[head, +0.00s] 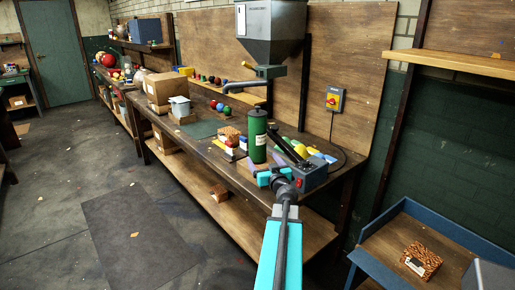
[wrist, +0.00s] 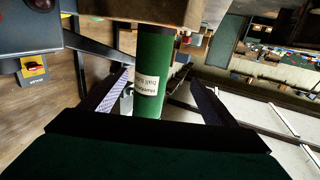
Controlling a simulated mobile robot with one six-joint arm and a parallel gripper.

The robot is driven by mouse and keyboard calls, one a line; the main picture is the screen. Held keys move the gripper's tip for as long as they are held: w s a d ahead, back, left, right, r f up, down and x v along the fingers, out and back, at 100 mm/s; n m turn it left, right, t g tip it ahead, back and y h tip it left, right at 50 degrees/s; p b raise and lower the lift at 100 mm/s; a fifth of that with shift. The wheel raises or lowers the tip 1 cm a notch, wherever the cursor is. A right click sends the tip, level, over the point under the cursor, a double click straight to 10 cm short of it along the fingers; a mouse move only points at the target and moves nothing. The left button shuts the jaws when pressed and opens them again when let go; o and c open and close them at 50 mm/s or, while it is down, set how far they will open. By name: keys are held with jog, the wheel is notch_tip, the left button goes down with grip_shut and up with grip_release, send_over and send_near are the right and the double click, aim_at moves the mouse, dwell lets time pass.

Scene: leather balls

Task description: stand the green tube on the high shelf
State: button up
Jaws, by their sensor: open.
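The green tube (head: 257,136) stands upright on the workbench (head: 206,143), with a dark cap and a white label. It also shows in the wrist view (wrist: 150,85), where its label is upside down. My gripper (head: 263,166) is open, low beside the tube at its near side. In the wrist view its two fingers (wrist: 160,78) lie to either side of the tube, with a gap at the right finger; I cannot tell whether the left one touches. A high wooden shelf (head: 450,63) is on the wall at the upper right.
A dark device with a red switch (head: 308,178) sits right of the tube, with yellow and blue items behind it. A patterned box (head: 229,134) and small blocks stand to its left. A grey hopper (head: 270,32) hangs above the bench. A blue-edged tray table (head: 385,230) is lower right.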

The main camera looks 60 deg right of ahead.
aim_at(260, 149)
jog(key=shift+s+d+r, duration=0.3)
jog(key=shift+s+d, duration=0.05)
jog(key=shift+s, duration=0.25)
jog(key=shift+w+d, duration=0.1)
jog(key=shift+x, duration=4.2)
jog(key=shift+d, duration=0.1)
jog(key=shift+f+x, duration=0.15)
jog(key=shift+x, duration=0.6)
jog(key=shift+f+x, duration=0.1)
jog(key=shift+x, duration=1.65)
jog(key=shift+d, duration=0.1)
